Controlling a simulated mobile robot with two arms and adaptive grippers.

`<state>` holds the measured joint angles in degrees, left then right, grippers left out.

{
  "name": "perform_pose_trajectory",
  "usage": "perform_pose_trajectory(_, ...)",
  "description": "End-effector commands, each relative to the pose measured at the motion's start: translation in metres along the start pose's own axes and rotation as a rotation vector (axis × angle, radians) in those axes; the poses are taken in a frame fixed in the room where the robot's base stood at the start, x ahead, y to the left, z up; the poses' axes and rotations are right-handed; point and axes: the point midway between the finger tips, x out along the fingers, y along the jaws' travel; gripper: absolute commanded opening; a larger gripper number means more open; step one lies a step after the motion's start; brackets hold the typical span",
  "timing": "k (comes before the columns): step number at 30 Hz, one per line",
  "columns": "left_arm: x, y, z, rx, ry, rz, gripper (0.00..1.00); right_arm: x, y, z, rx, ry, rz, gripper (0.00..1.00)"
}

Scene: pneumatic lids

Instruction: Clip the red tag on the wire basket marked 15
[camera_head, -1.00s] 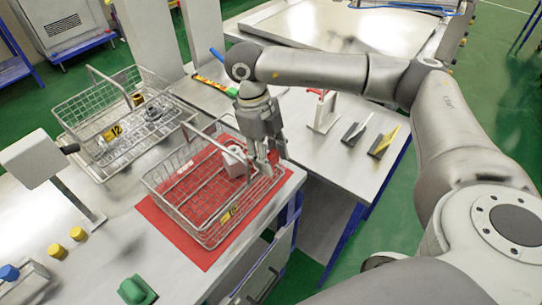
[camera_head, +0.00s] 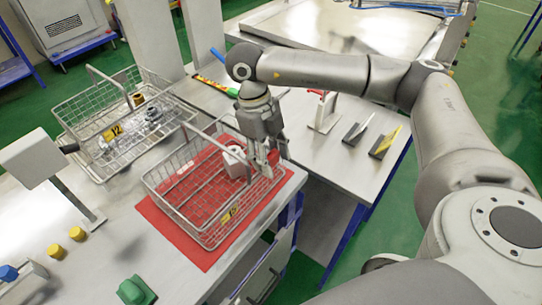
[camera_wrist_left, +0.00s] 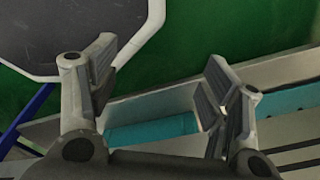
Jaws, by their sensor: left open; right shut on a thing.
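The wire basket marked 15 (camera_head: 188,226) stands on a red mat at the front of the bench, its small yellow label (camera_head: 230,214) on the near side, too small to read surely. A white block-like part (camera_head: 235,161) lies inside it. My right gripper (camera_head: 265,168) points down at the basket's right end, close to the rim. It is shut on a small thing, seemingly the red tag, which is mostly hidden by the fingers. I cannot tell whether the tag touches the wire. My left gripper (camera_wrist_left: 160,95) is open and empty in the left wrist view.
A second wire basket (camera_head: 84,131) marked 12 holds metal parts at the back left. A white stand (camera_head: 324,113) and two dark holders, one with a yellow piece (camera_head: 389,138), stand on the right bench. Yellow buttons (camera_head: 77,233) and a green part (camera_head: 134,290) are at front left.

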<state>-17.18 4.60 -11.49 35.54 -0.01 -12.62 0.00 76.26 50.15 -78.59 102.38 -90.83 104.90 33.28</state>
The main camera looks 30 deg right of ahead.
Motion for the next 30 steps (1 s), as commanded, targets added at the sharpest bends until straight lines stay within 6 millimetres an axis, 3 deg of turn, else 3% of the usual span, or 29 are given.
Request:
perform_pose_trajectory(1,0.0038,-0.0001,0.0006,0.0,0.0,0.0,0.71,0.0214,0.0061,-0.0038,-0.013,0.037,0.011,0.19)
perform_pose_trajectory(24,0.0066,-0.0001,0.0012,0.0,-0.001,0.0,0.71,0.0218,0.005,-0.0054,-0.01,0.036,0.012,0.14)
perform_pose_trajectory(25,0.0066,-0.0001,0.0012,0.0,-0.001,0.0,0.71,0.0218,0.005,-0.0054,-0.01,0.036,0.012,0.5)
perform_pose_trajectory(30,0.0062,0.0,0.002,-0.001,-0.002,0.0,0.71,0.0218,0.0049,-0.0058,-0.01,0.038,0.011,0.72)
